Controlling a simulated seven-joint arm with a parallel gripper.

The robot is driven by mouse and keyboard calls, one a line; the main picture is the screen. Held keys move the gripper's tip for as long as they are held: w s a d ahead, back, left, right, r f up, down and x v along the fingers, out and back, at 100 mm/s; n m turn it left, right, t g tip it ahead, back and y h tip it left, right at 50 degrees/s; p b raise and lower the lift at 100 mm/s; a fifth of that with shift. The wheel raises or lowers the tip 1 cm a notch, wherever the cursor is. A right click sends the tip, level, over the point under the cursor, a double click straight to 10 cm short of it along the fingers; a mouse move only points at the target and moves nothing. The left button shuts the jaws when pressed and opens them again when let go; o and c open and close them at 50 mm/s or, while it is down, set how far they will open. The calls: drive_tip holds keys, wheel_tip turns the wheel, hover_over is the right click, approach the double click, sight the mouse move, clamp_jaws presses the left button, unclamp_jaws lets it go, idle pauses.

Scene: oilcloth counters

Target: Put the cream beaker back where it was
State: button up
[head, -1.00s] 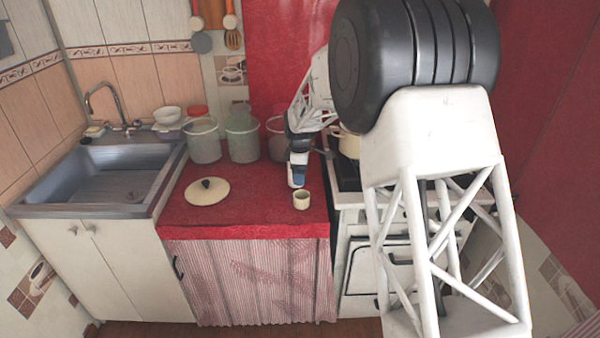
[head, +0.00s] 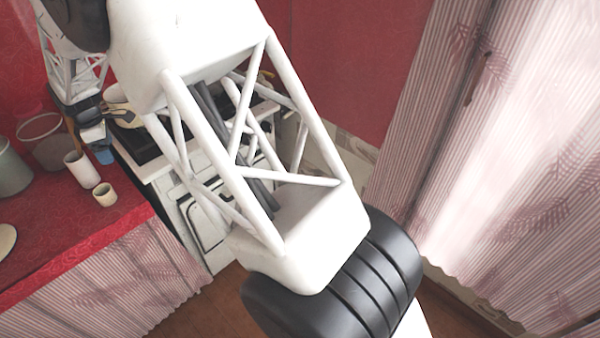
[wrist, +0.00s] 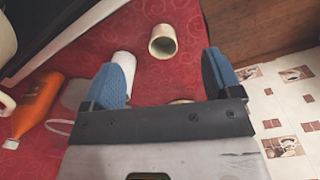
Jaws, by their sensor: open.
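My gripper (head: 104,155) is behind the beaker, over the counter's right side. In the wrist view my gripper (wrist: 165,78) is open with blue fingers apart. A cream sliver (wrist: 180,101) shows at the palm; I cannot tell what it is.
The stove (head: 150,155) with a cream pot (head: 118,100) adjoins the counter's right edge. Jars (head: 42,140) stand at the back left, and a lid (head: 5,240) lies at the left. An orange bottle (wrist: 38,105) is left of the gripper in the wrist view.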

drive_tip(key=d+r+m, duration=0.3)
drive_tip(key=d+r, duration=0.2)
drive_tip(key=d, duration=0.6)
drive_tip(key=d+r+m, duration=0.3)
drive_tip(key=d+r, duration=0.3)
drive_tip(key=d, duration=0.6)
drive_tip(key=d+r+m, duration=0.3)
drive_tip(key=d+r, duration=0.2)
drive_tip(key=d, duration=0.6)
drive_tip(key=s+d+r+m+t, duration=0.1)
drive_tip(key=s+d+r+m, duration=0.2)
drive_tip(key=d, duration=0.7)
drive_tip(key=s+d+r+m, duration=0.1)
drive_tip(key=s+d+m, duration=0.1)
drive_tip(key=s+d, duration=0.5)
drive_tip(key=s+d+f+m, duration=0.2)
drive_tip(key=s+d+m, duration=0.3)
drive_tip(key=s+d, duration=0.5)
drive_tip(key=s+d+f+m+t, duration=0.1)
drive_tip(key=s+d+m, duration=0.3)
drive_tip(key=s+d, duration=0.7)
drive_tip(key=shift+s+d+f+m, duration=0.15)
drive_tip(key=shift+d+f+m, duration=0.25)
drive_tip(key=shift+f, duration=0.05)
